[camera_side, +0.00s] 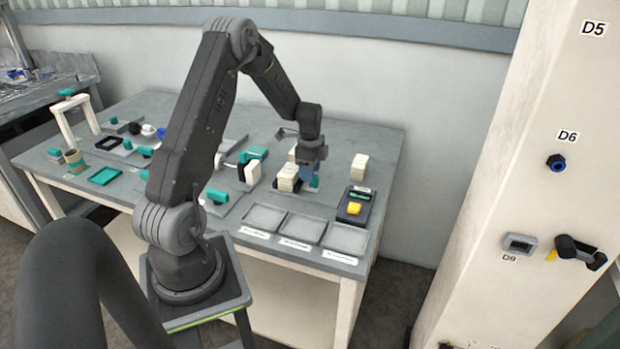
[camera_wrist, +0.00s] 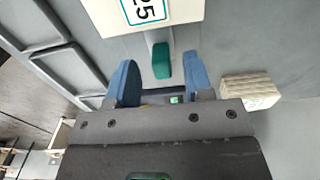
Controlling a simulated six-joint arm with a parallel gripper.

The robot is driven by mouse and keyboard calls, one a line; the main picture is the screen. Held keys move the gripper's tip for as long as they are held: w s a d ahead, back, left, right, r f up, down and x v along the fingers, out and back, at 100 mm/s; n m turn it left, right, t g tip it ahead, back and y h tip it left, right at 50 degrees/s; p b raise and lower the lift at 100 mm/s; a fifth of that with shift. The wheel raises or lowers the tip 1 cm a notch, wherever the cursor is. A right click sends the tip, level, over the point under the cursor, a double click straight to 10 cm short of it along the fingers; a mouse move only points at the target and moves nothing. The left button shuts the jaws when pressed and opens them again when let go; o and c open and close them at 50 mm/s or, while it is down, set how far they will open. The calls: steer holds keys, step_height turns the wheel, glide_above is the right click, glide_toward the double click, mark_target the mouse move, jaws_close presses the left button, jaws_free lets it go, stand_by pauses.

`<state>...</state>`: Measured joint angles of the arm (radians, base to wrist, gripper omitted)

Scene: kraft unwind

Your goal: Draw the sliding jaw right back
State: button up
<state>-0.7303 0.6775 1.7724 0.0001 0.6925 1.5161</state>
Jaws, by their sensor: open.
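My gripper (camera_side: 308,174) is low over the right part of the bench, beside a cream block (camera_side: 288,178). In the wrist view, its two blue fingers (camera_wrist: 161,76) are apart. A teal grip (camera_wrist: 161,60) on a short grey bar shows in the gap between them, with clearance on both sides; its depth relative to the fingertips is hard to tell. The bar runs toward a cream block with a number label (camera_wrist: 147,10). In the side view, the teal grip (camera_side: 314,182) is partly hidden by my fingers. I cannot tell for certain which part is the sliding jaw.
A cream stack (camera_side: 359,168) stands to the right, also in the wrist view (camera_wrist: 250,91). A black box with a yellow button (camera_side: 354,208) is near it. Shallow grey trays (camera_side: 304,228) line the front edge. Another cream-and-teal fixture (camera_side: 252,154) stands to the left.

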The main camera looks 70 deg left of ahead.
steer(key=shift+f, duration=1.55)
jaws_close()
